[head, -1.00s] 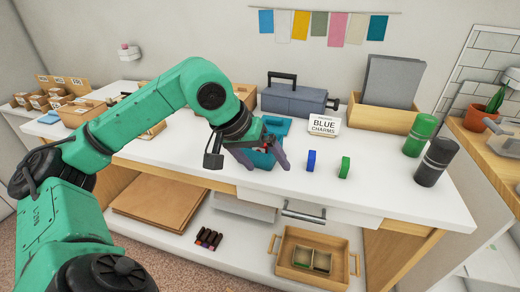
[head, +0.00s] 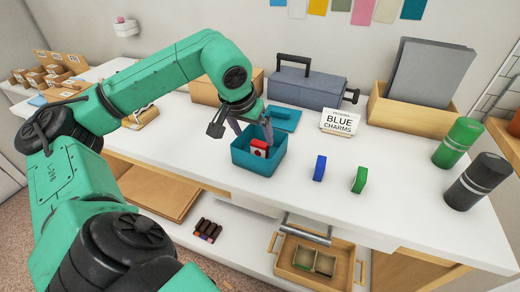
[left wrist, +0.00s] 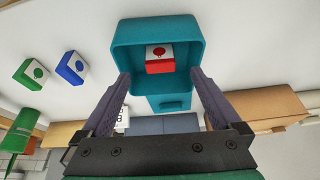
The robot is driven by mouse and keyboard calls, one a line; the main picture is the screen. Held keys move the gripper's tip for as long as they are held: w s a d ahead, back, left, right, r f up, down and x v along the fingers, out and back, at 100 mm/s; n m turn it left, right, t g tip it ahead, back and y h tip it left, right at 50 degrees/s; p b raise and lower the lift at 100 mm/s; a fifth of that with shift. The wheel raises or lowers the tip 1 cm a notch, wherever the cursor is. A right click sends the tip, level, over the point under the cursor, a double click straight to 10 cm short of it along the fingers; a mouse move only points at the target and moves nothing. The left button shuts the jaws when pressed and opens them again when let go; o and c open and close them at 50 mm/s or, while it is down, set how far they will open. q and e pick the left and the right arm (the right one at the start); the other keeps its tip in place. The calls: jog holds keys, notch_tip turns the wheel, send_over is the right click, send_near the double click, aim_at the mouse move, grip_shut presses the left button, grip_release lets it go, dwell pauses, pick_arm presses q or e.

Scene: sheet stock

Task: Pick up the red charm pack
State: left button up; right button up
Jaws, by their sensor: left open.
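The red charm pack (head: 259,149) lies inside a teal open box (head: 243,162) on the white counter. It has a white face with a red mark, and it also shows in the left wrist view (left wrist: 159,66). My left gripper (head: 254,128) is open and empty above the box. In the left wrist view its two fingers (left wrist: 160,82) are spread on either side of the box, with the pack between and beyond them. The pack is not held. My right gripper is not in view.
A blue pack (head: 320,168) and a green pack (head: 360,179) stand right of the box. A "BLUE CHARMS" sign (head: 340,122), a grey toolbox (head: 305,92) and a teal lid (head: 284,118) are behind. Green (head: 457,142) and dark (head: 478,182) cylinders stand at right.

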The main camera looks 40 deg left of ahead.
aim_at(259, 144)
pick_arm(q)
jog(key=p+x, duration=0.1)
jog(key=x, duration=0.2)
jog(key=w+x, duration=0.1)
jog(key=x, duration=0.3)
jog(key=shift+a+p, duration=0.1)
jog(key=shift+p, duration=0.25)
jog(key=shift+w+a+f, duration=0.1)
jog(key=shift+w+f, duration=0.05)
jog(key=shift+f, duration=0.2)
jog(key=c, duration=1.4)
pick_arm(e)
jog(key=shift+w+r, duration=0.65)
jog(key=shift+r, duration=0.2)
